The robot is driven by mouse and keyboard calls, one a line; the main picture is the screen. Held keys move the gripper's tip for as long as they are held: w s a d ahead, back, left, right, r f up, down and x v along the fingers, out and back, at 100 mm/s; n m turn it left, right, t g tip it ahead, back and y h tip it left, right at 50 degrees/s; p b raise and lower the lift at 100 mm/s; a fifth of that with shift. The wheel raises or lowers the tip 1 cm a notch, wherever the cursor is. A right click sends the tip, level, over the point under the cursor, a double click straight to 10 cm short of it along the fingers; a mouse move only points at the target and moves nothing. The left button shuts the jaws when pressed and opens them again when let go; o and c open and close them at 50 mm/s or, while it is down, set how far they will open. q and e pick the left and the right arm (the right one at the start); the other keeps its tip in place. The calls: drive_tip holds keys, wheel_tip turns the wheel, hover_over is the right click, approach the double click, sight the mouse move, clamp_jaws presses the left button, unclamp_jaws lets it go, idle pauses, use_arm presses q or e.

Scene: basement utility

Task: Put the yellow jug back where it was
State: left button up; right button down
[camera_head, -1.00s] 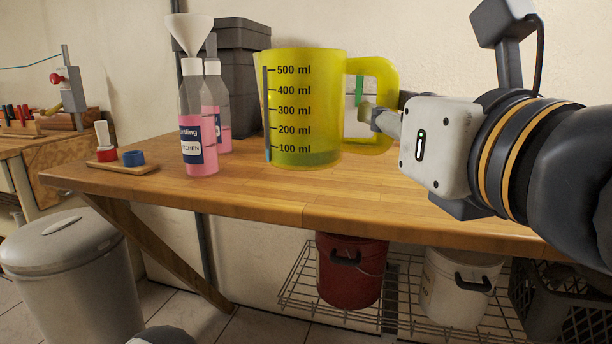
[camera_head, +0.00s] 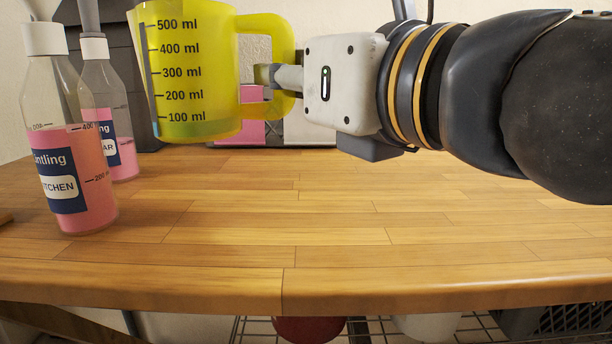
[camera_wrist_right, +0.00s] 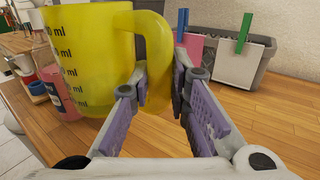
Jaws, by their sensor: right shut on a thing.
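The yellow jug (camera_head: 190,75) is translucent, with a black ml scale, and shows at upper left in the head view. It also shows in the right wrist view (camera_wrist_right: 90,60). My right gripper (camera_head: 268,76) is shut on the jug's handle from the right; the wrist view shows the fingers (camera_wrist_right: 160,85) either side of the handle. The jug is close to upright, tilted slightly in the picture. Its base appears to hang above the wooden bench (camera_head: 340,240), though the gap is hard to judge. My left gripper is out of view.
Dark grey boxes (camera_head: 130,60) stand behind. A grey bin with clipped cards (camera_wrist_right: 240,65) stands at the back. The bench's middle and front are clear.

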drive_tip(key=w+d+f, duration=0.1)
drive_tip(key=w+f, duration=0.1)
drive_tip(key=w+d+f+b, duration=0.1)
drive_tip(key=w+d+f, duration=0.3)
drive_tip(key=f, duration=0.1)
drive_tip(key=shift+d, duration=0.15)
drive_tip(key=f, duration=0.1)
drive_tip(key=f+b, duration=0.1)
drive_tip(key=f, duration=0.1)
drive_tip(key=shift+w+d+f, duration=0.2)
drive_tip(key=shift+w+f, duration=0.05)
drive_tip(key=shift+f, duration=0.1)
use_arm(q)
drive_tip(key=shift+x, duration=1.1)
use_arm(e)
drive_tip(key=shift+r, duration=0.15)
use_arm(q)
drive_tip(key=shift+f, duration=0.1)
use_arm(e)
drive_tip(key=c, duration=1.9)
unclamp_jaws()
drive_tip(key=shift+f+b, duration=0.2)
drive_tip(key=shift+b, duration=0.1)
drive_tip(key=o, duration=0.4)
